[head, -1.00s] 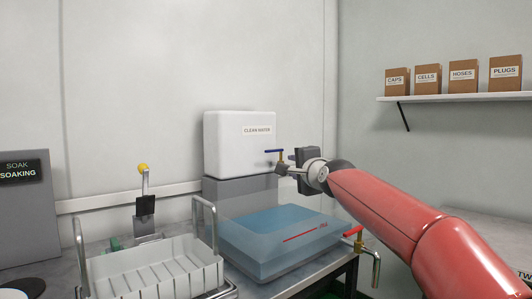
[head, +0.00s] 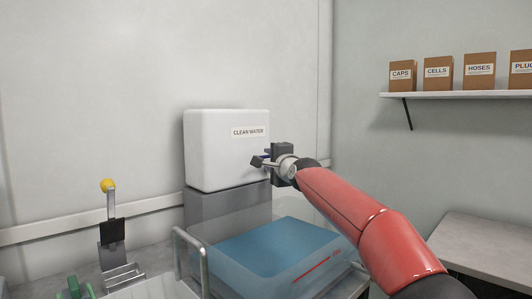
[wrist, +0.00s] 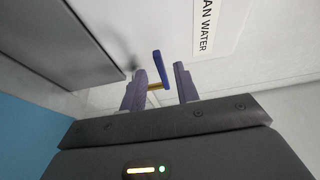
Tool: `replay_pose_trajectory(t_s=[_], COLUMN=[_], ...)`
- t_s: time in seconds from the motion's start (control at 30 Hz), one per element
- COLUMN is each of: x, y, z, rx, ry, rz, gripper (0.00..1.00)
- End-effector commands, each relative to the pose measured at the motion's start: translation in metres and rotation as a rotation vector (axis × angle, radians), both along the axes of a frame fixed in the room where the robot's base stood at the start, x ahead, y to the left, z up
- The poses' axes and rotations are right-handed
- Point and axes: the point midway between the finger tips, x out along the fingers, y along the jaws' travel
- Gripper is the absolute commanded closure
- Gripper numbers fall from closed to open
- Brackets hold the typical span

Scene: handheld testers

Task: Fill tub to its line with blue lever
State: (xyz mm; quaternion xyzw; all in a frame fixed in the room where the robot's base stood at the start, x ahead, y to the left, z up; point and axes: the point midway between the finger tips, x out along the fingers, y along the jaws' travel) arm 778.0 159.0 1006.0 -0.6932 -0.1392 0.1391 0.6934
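The clear tub (head: 205,262) stands below the white tank marked CLEAN WATER (head: 212,150) and holds blue water (head: 275,248). A red line (head: 312,270) is on the tub's front wall, close to the water's near edge; I cannot tell the exact level against it. The blue lever (wrist: 160,66) sits on a brass tap stem in the wrist view. In the head view my gripper (head: 262,162) is at the tank's right side and hides most of the tap. In the wrist view my gripper (wrist: 161,82) is open, its fingers either side of the lever with gaps showing.
A yellow-knobbed lever stand (head: 112,232) is at the left. A metal handle (head: 188,250) rises just left of the tub. A shelf (head: 465,95) with labelled boxes is on the right wall, above a grey bench (head: 490,245).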

Motion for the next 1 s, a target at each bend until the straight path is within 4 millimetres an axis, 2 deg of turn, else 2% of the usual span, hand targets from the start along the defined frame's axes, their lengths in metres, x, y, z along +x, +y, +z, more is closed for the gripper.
replay_pose_trajectory(t_s=[0.2,0.53,0.77,1.0], x=[0.022,0.025,0.025,0.025], y=[0.01,0.011,0.011,0.011], z=[0.002,0.0,0.0,0.0], rx=[0.001,0.0,0.0,0.0], ry=[0.001,0.001,0.001,0.001], rz=[0.001,0.0,0.0,0.0], gripper=[0.69,0.69,0.98,1.0])
